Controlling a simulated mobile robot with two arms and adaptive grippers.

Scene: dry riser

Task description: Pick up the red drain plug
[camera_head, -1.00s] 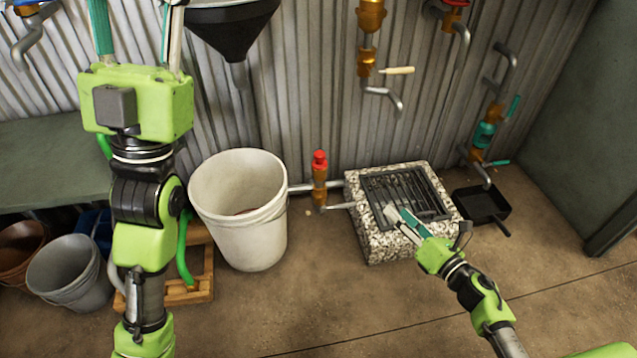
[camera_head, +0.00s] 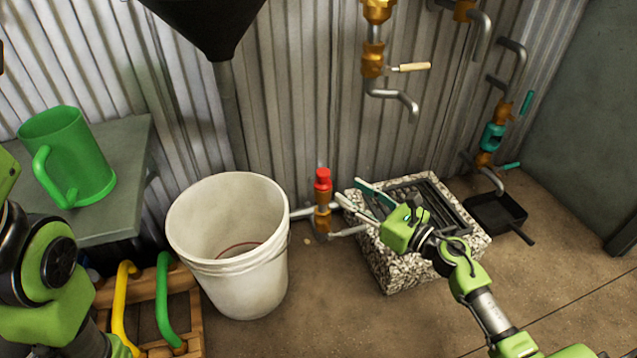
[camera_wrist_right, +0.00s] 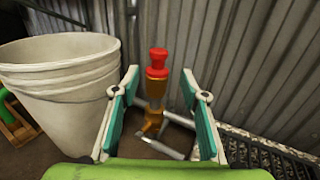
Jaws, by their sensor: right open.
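The red drain plug (camera_head: 322,180) sits upright on top of a short brass fitting (camera_head: 323,217) beside the white bucket. My right gripper (camera_head: 354,192) is open and empty, just to the right of the plug in the head view. In the right wrist view the plug (camera_wrist_right: 158,62) shows beyond and between the two spread fingers, apart from both. The brass fitting (camera_wrist_right: 152,122) stands below it, with grey pipes at its foot. My left arm shows at the left edge of the head view; its gripper is out of view.
The white bucket (camera_head: 229,292) stands left of the plug. A speckled stone drain box (camera_head: 400,272) with a dark grate lies right, under my right arm. A corrugated wall (camera_head: 300,100) rises close behind. A green jug (camera_head: 68,155) stands on a bench at left.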

